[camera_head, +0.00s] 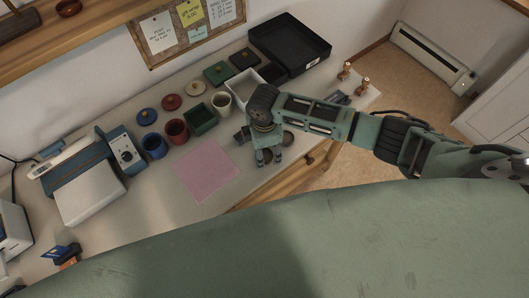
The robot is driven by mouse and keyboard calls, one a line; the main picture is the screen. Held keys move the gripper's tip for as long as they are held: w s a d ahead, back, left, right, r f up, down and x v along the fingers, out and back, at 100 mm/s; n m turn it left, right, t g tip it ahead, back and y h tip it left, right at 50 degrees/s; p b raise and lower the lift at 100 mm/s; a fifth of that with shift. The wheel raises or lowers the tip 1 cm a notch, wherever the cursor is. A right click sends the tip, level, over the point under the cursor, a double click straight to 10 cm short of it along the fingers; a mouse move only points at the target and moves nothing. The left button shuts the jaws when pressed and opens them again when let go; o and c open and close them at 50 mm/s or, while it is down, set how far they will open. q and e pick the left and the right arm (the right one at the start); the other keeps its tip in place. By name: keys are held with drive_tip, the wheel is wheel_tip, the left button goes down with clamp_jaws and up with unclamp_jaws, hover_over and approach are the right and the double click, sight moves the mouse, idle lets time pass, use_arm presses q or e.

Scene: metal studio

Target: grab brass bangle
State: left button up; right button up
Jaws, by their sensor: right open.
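My right gripper (268,157) comes in from the right and points down over the front edge of the grey worktop, to the right of the pink sheet. Its fingers are apart, and I see nothing held between them. A small dark brownish round thing (288,138) lies on the worktop just right of the gripper, partly hidden by my arm. It may be the brass bangle, but it is too small to be sure. My left gripper is not in view.
A pink sheet (207,171) lies left of the gripper. Behind stand a cream cup (222,103), a green box (200,119), a red pot (177,131), a blue pot (154,146) and a black tray (290,45). A blue-and-white machine (88,180) stands left.

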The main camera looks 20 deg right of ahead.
drive_tip(key=shift+f, duration=0.65)
drive_tip(key=c, duration=1.1)
drive_tip(key=shift+r, duration=0.15)
